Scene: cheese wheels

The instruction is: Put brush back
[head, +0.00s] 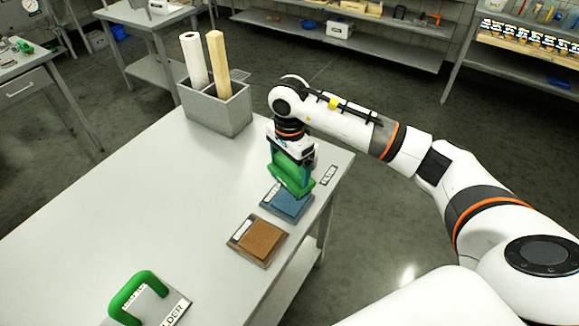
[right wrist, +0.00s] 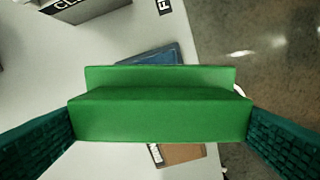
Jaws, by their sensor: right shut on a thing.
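My right gripper (head: 292,170) is shut on a green brush (head: 292,184) above the table's right side, over a blue pad (head: 287,202). In the right wrist view the green brush (right wrist: 160,112) spans between my two dark teal fingers and touches both; its underside is hidden. The blue pad (right wrist: 145,54) shows partly behind it. A green arched holder (head: 138,294) stands at the table's near left, with a white label (head: 175,311) ending in "LDER". My left gripper is not in view.
A brown pad (head: 258,240) lies nearer than the blue one. A grey two-part bin (head: 218,112) at the table's back holds a white roll (head: 194,60) and a wooden block (head: 218,65). A small label (head: 328,176) lies near the right edge. The table's middle (head: 150,200) is clear.

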